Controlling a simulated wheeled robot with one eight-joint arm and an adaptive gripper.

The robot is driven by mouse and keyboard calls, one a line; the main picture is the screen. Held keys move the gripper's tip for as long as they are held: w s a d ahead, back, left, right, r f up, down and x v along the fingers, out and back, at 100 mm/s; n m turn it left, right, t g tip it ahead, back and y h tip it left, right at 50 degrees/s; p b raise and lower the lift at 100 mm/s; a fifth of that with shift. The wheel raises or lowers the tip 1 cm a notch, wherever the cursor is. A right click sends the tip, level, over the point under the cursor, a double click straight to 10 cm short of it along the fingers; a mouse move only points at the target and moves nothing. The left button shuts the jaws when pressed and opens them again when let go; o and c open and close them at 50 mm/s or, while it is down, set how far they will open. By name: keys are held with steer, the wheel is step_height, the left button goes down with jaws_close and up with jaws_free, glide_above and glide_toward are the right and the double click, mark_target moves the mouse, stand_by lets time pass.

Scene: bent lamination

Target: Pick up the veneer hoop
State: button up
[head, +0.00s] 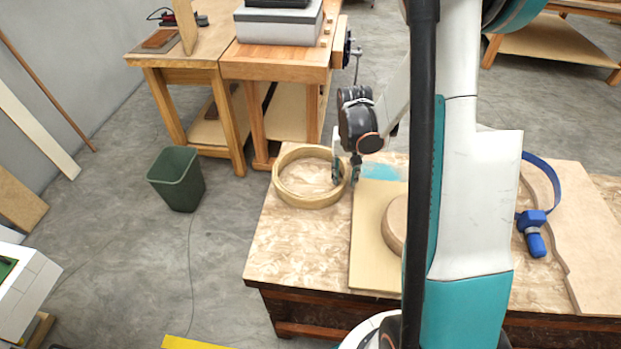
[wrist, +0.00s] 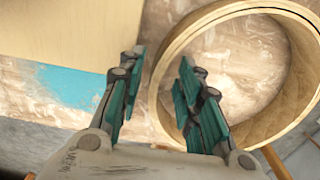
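The veneer hoop (head: 303,201), a pale wooden ring, lies flat on the left part of the worktable. In the wrist view the hoop (wrist: 300,45) fills the right side. My gripper (head: 347,173) is at the hoop's right side, pointing down. In the wrist view my gripper (wrist: 160,62) has its fingers apart, with the near section of the hoop's wall in the gap between them. One finger appears on the inner side and the other outside. Both fingers look clear of a firm grip; exact contact and fingertip depth cannot be told.
A pale board (head: 369,246) with a round wooden piece (head: 395,222) lies right of the hoop. A blue strap clamp (head: 535,225) rests further right. A green bin (head: 177,179) stands on the floor left of the worktable (head: 290,250). Workbenches stand behind.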

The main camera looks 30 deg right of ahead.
steer(key=shift+f, duration=0.75)
steer(key=shift+r, duration=0.1)
steer(key=shift+c, duration=0.2)
jaws_close()
steer(key=shift+r, duration=0.1)
